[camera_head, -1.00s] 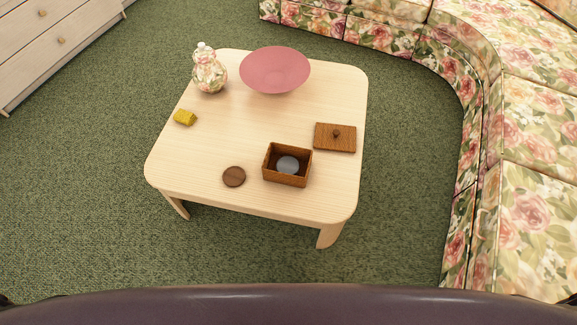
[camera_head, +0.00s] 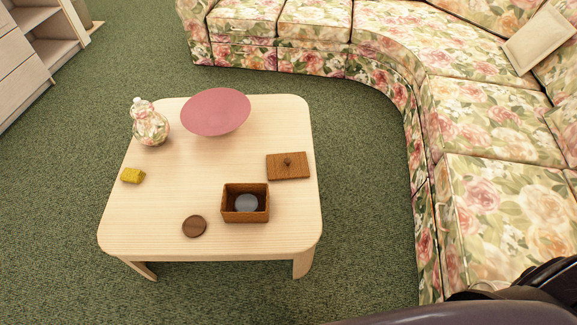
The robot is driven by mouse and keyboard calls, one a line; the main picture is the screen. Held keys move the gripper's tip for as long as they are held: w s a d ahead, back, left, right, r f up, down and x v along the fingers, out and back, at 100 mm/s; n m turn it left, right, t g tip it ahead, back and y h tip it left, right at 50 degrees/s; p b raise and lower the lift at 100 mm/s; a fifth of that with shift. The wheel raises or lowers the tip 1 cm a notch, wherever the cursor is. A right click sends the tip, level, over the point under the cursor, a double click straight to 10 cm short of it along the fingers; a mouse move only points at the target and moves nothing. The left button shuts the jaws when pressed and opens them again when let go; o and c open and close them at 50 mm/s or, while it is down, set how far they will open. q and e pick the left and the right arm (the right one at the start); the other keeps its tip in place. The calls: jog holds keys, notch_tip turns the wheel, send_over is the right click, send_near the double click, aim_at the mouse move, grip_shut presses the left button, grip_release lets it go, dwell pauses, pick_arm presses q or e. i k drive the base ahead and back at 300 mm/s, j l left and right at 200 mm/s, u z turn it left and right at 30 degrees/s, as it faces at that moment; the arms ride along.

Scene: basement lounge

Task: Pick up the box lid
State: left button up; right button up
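The box lid (camera_head: 288,167) is a flat brown wooden rectangle with a small dark knob on top. It lies flat near the right edge of the pale wooden table (camera_head: 150,225). The open brown box (camera_head: 245,212) stands just in front of it and to its left, with a round grey-blue disc (camera_head: 246,203) inside. Neither of my grippers shows in the head view. Nothing is touching the lid.
A pink bowl (camera_head: 215,112), a floral jar (camera_head: 150,126), a yellow block (camera_head: 132,175) and a dark round coaster (camera_head: 194,226) are on the table. A floral sofa (camera_head: 480,130) curves around the back and right. Green carpet (camera_head: 370,215) lies clear between table and sofa.

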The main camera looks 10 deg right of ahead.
aim_at(287, 165)
jog(key=i+l+u, duration=0.25)
jog(key=l, duration=0.25)
jog(key=l+u, duration=0.2)
jog(key=l, duration=0.25)
jog(key=i+l+u, duration=0.1)
jog(key=l+u, duration=0.15)
jog(key=l, duration=0.3)
